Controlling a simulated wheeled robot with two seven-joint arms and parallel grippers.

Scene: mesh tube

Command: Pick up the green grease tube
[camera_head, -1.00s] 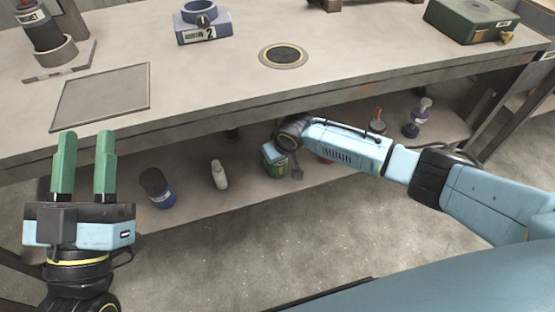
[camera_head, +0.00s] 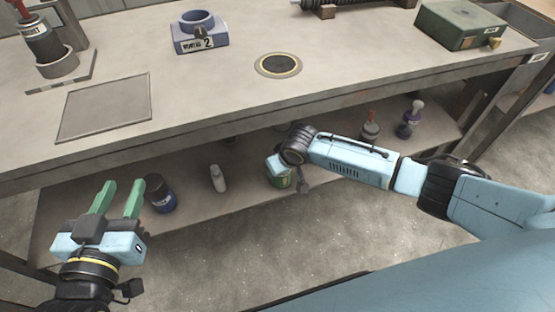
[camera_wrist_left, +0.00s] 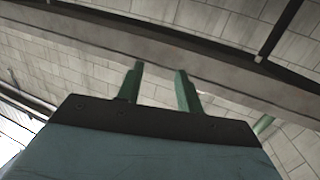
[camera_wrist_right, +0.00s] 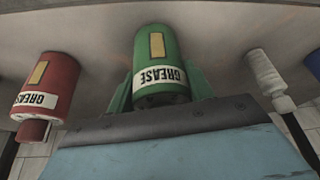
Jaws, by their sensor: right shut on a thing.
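The green grease tube (camera_wrist_right: 160,58) is in the middle of the right wrist view, with a white GREASE label and a yellow patch. My right gripper (camera_wrist_right: 160,92) has one green finger on each side of it and is shut on it. My left gripper (camera_head: 119,198) is open and empty in front of the bench at the left. Its two spread fingers also show in the left wrist view (camera_wrist_left: 160,85).
A red grease tube (camera_wrist_right: 46,87) and a white bottle (camera_wrist_right: 266,78) flank the green tube on the lower shelf. A blue-and-dark container (camera_head: 160,193) stands farther left.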

